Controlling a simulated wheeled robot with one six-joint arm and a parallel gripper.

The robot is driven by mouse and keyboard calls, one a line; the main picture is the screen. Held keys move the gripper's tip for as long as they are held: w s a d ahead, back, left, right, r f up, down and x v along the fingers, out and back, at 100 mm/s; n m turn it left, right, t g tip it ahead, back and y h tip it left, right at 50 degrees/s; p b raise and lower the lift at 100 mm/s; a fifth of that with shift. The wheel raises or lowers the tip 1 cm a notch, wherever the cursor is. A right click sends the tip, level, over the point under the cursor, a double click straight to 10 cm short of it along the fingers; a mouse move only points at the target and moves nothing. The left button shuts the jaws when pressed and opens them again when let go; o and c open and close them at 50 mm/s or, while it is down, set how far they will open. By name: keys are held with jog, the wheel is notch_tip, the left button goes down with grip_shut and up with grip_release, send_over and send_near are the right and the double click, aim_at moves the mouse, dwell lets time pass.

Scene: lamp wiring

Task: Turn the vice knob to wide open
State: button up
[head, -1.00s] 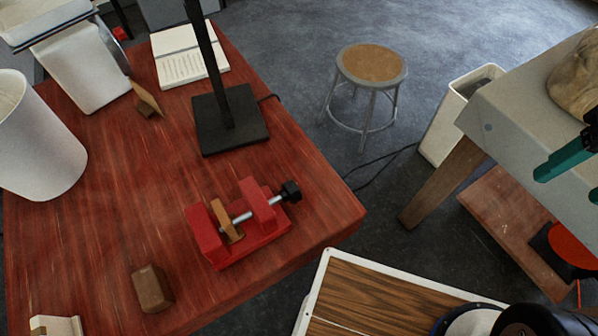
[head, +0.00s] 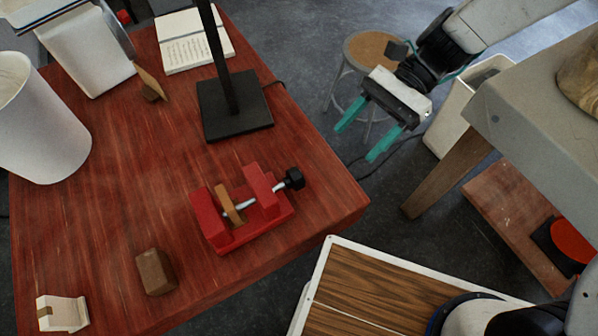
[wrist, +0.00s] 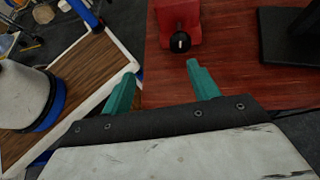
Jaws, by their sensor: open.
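The red vice (head: 240,212) sits near the right front part of the red table. Its black knob (head: 293,178) faces right, on a metal screw through the red block. A tan wooden jaw (head: 228,206) stands between the red blocks, with a gap on its right side. My gripper (head: 358,142) has teal fingers spread apart and empty, up and to the right of the knob and clear of it. In the wrist view the gripper (wrist: 158,78) points toward the vice (wrist: 178,22), and the knob (wrist: 180,42) lies ahead between and beyond the fingertips.
A black lamp base (head: 235,115) with a post stands behind the vice. A brown wooden block (head: 156,271) and a cream block (head: 62,313) lie at the front left. A stool (head: 372,50) and a white bin (head: 450,125) stand on the floor at right.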

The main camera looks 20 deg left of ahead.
aim_at(298, 176)
jog(key=a+f, duration=0.2)
jog(key=s+a+f+m+g, duration=0.1)
jog(key=a+f+m, duration=0.1)
jog(key=a+f, duration=0.1)
jog(key=shift+s+a+f+g+y, duration=0.25)
jog(key=shift+a+f+g+y, duration=0.05)
jog(key=shift+f+g+y, duration=0.1)
jog(key=x, duration=0.7)
jog(key=shift+s+a, duration=0.15)
jog(key=shift+s, duration=0.1)
jog(key=c, duration=1)
jog(key=shift+o, duration=0.3)
